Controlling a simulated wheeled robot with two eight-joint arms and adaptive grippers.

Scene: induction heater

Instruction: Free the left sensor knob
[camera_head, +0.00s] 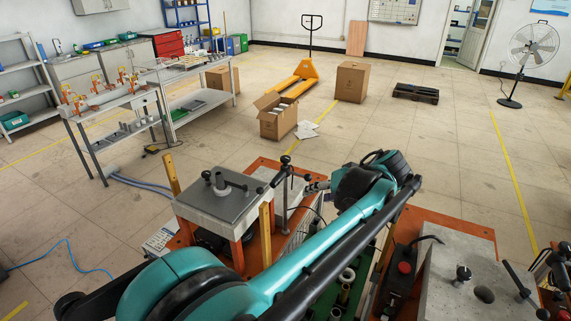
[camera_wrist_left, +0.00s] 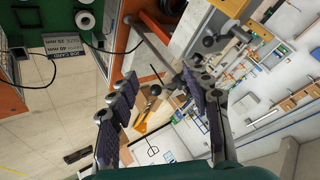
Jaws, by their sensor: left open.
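My left arm (camera_head: 270,255) reaches across the head view from the lower left, its wrist over the machine. My left gripper (camera_head: 319,186) shows small beyond the wrist, pointing left toward a black-knobbed post (camera_head: 285,162) beside the grey plate. In the left wrist view the gripper (camera_wrist_left: 158,84) is open, its two padded fingers apart with nothing held. A dark ball knob (camera_wrist_left: 211,43) on a metal rod lies ahead, up and right of the fingertips. Which knob is the left sensor knob I cannot tell.
The grey plate (camera_head: 222,192) stands on an orange-based machine (camera_head: 262,175) with a wooden post (camera_head: 266,235). A second grey-topped machine (camera_head: 470,275) is at the right. A workbench (camera_head: 95,104), cartons (camera_head: 352,82) and a pallet jack (camera_head: 305,72) stand farther back. Open floor lies between.

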